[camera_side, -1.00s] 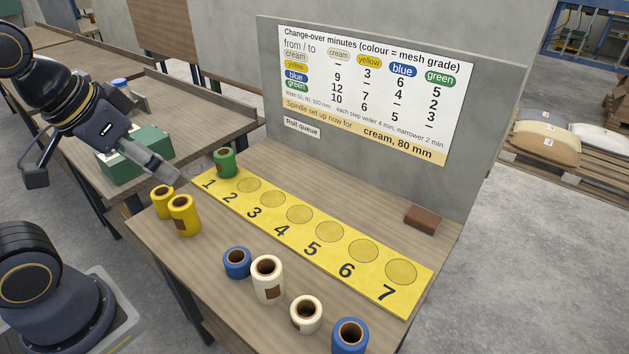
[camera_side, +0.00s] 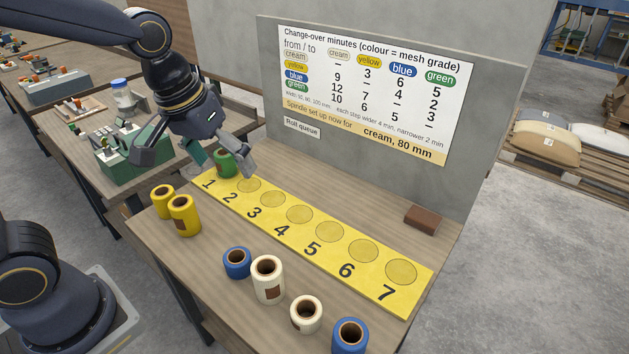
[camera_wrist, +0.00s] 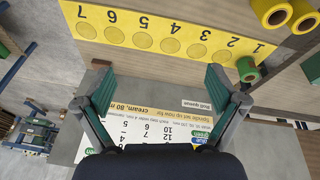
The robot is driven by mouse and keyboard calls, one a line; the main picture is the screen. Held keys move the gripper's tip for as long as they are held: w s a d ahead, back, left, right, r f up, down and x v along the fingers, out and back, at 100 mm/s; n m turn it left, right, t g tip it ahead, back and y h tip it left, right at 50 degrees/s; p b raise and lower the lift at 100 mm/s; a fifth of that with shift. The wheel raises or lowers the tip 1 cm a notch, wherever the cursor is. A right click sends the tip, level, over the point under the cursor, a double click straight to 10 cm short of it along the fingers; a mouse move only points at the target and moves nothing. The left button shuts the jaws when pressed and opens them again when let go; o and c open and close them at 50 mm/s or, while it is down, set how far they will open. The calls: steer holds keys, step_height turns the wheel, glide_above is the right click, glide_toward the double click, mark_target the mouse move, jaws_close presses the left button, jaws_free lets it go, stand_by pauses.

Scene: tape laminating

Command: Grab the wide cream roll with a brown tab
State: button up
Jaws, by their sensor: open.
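The taller cream roll (camera_side: 268,285) stands upright near the table's front edge, with a brown tab on its side. A shorter cream roll (camera_side: 306,316), also with a brown tab, stands to its right. My gripper (camera_side: 221,162) is open and empty at the far left end of the yellow strip, close to the green roll (camera_side: 224,166) near position 1. In the wrist view the fingers of my gripper (camera_wrist: 160,88) are wide apart, and the green roll (camera_wrist: 248,70) appears outside the right finger. Neither cream roll shows in the wrist view.
A blue roll (camera_side: 237,263) is close left of the taller cream roll; another blue roll (camera_side: 350,337) stands at the front right. Two yellow rolls (camera_side: 183,217) stand at left. The numbered strip (camera_side: 327,258) has empty circles. A board rises behind; a brown block (camera_side: 422,219) sits at right.

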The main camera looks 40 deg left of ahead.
mark_target(267, 276)
steer(key=shift+w+d+f+m+g, duration=0.15)
steer(key=shift+d+f+g, duration=0.6)
steer(key=shift+f, duration=3.7)
steer(key=shift+w+d+f+m+g, duration=0.1)
steer(key=shift+d+f+m+g, duration=0.65)
steer(key=shift+f, duration=3.65)
steer(key=shift+w+d+f+n+g, duration=0.2)
steer(key=shift+d+f, duration=1.15)
steer(key=shift+f, duration=3.1)
steer(key=shift+s, duration=0.15)
steer(key=shift+c, duration=0.5)
steer(key=c, duration=1.2)
steer(key=shift+r, duration=0.1)
